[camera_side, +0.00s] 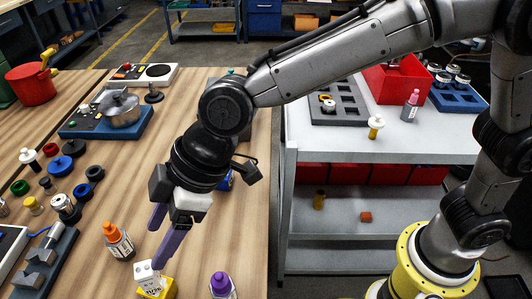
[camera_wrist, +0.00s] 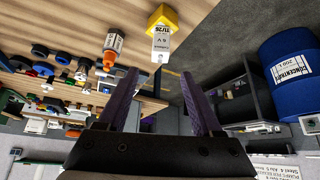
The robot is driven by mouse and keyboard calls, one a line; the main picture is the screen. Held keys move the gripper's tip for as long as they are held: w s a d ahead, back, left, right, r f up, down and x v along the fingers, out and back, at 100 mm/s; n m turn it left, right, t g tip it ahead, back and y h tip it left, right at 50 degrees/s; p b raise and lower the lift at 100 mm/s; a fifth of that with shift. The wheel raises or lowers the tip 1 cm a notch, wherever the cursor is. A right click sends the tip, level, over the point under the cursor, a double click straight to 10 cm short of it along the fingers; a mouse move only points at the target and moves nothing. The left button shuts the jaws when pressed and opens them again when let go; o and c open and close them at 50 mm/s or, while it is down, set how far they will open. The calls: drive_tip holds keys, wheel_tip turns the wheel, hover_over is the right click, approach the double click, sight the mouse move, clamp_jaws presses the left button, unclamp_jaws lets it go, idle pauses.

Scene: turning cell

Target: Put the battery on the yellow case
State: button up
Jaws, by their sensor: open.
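The white battery (camera_side: 147,275) with dark lettering stands upright at the front edge of the side view. It appears to rest on the yellow case (camera_side: 168,291), which shows below and beside it. In the wrist view the battery (camera_wrist: 160,45) juts from the yellow case (camera_wrist: 164,17), ahead of the fingertips. My gripper (camera_side: 156,246) has purple fingers pointing down just above the battery. In the wrist view my gripper (camera_wrist: 160,73) is open, with nothing visible between its fingers. The exact contact between battery and case is partly hidden.
An orange-capped bottle (camera_side: 117,241) stands left of the case, and a purple-capped bottle (camera_side: 222,287) stands to the right. A grey fixture (camera_side: 45,265) and several small knobs are at the left. A blue tray with a metal pot (camera_side: 119,109) is farther back. Bare wood lies between.

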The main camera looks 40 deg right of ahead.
drive_tip(key=s+d+r+m+t+h, duration=0.1)
drive_tip(key=d+r+m, duration=0.2)
drive_tip(key=d, duration=0.9)
drive_tip(key=d+r+m+t+h, duration=0.1)
drive_tip(key=d+r+m, duration=0.2)
drive_tip(key=d, duration=0.9)
drive_tip(key=s+d+f+m+h, duration=0.1)
drive_tip(key=s+d+m+h, duration=0.1)
drive_tip(key=s+d, duration=0.4)
drive_tip(key=s+d+f+m+t+h, duration=0.1)
drive_tip(key=s+d+m, duration=0.4)
drive_tip(key=d, duration=0.6)
drive_tip(key=s+f+h, duration=0.1)
drive_tip(key=s, duration=0.1)
drive_tip(key=shift+s+f+m, duration=0.3)
